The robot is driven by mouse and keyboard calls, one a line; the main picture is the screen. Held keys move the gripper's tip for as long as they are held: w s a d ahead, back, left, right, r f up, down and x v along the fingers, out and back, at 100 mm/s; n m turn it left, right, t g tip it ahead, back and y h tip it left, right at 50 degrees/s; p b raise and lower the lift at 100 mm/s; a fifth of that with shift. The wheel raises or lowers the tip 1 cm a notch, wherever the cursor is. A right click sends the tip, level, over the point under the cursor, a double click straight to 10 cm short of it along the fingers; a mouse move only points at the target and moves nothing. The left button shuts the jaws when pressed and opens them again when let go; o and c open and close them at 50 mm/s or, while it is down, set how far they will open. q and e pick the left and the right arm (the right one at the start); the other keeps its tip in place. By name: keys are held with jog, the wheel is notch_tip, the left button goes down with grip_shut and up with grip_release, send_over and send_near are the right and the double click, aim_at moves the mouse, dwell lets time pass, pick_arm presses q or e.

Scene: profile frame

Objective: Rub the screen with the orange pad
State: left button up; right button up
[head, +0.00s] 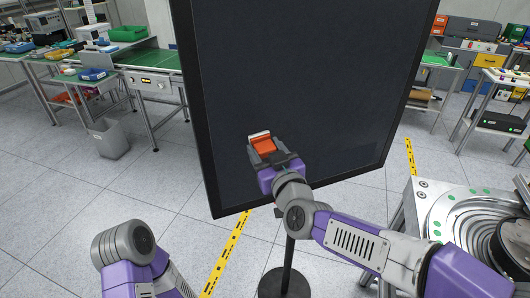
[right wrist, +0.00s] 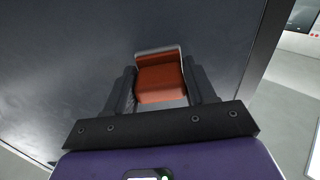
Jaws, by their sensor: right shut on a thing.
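The dark screen (head: 300,65) stands upright in a black frame on a pole, filling the middle of the head view. My right gripper (head: 264,150) is in front of its lower middle part, shut on the orange pad (head: 263,145). The pad has a pale edge on its far side, facing the screen. In the right wrist view the pad (right wrist: 160,80) sits between both fingers, with the screen (right wrist: 60,60) behind it. The pad is at or very close to the screen; I cannot tell whether it touches. My left arm shows at the lower left, but its gripper is out of view.
The screen's round base (head: 285,285) stands on the tiled floor. A metal machine with a round bowl (head: 470,225) is at the right. A green-topped workbench (head: 155,62) and a grey bin (head: 108,139) are at the left. The floor at the left front is clear.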

jog(key=d+b, duration=0.1)
jog(key=w+d+b, duration=0.1)
jog(key=d+b, duration=0.1)
jog(key=w+d+b, duration=0.1)
jog(key=d, duration=0.1)
jog(key=shift+w+d+f, duration=0.1)
jog(key=shift+f, duration=0.15)
jog(key=shift+w+d+r+b, duration=0.15)
jog(key=shift+w+d+b, duration=0.1)
jog(key=shift+d+b, duration=0.5)
jog(key=d+b, duration=0.1)
jog(key=b, duration=0.3)
jog(key=shift+w+d, duration=0.4)
jog(key=shift+w+d+b, duration=0.25)
jog(key=shift+d+b, duration=0.4)
jog(key=shift+b, duration=0.6)
jog(key=shift+s+r, duration=0.1)
